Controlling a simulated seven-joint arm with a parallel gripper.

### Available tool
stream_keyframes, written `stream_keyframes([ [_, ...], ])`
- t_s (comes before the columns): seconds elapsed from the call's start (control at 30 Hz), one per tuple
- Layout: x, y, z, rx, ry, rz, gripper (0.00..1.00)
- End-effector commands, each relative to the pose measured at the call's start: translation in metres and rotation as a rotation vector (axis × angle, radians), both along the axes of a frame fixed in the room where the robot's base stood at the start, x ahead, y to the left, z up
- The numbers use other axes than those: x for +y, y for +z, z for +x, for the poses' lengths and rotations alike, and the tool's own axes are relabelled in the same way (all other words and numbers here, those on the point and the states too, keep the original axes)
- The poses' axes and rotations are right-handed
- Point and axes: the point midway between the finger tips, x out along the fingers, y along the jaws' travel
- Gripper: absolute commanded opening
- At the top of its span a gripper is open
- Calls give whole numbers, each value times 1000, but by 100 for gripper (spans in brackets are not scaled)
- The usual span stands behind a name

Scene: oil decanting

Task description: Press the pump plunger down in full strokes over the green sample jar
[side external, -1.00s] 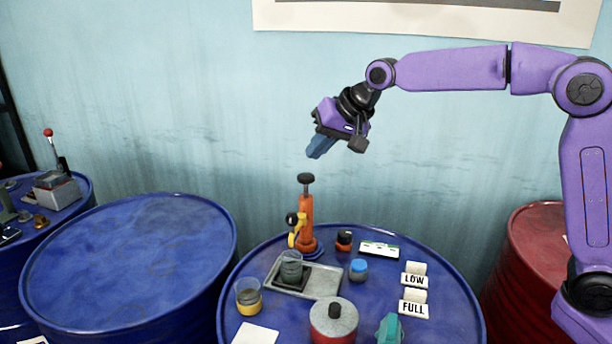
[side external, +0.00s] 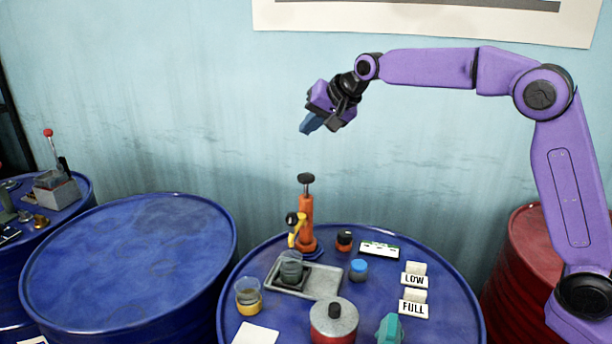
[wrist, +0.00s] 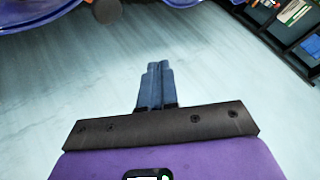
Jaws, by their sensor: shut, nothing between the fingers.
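The orange pump (side external: 306,215) stands upright at the back of the blue drum, with its black plunger knob (side external: 306,179) raised on a short rod. A yellow spout lever shows on its left side. A clear jar (side external: 291,267) with dark contents stands on the grey tray (side external: 324,283) in front of the pump; I cannot make out green on it. My gripper (side external: 307,128) is shut and empty, in the air well above the knob and apart from it. Its closed blue fingers show in the wrist view (wrist: 157,70). A dark round thing (wrist: 107,10), perhaps the knob, shows at the top edge there.
A jar with a yellow band (side external: 248,297), a blue-capped jar (side external: 358,270), a red-and-grey pot (side external: 333,322), a teal item (side external: 390,329) and LOW (side external: 414,281) and FULL (side external: 413,309) cards stand around the drum top. The air around my gripper is free.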

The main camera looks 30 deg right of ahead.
Motion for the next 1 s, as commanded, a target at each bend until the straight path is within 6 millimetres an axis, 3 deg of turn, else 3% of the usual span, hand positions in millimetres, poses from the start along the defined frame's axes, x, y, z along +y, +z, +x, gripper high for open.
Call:
stream_keyframes([
  [0.6,0,-71,0,3,1,-1,0],
  [1.0,0,-83,0,1,1,0,0],
])
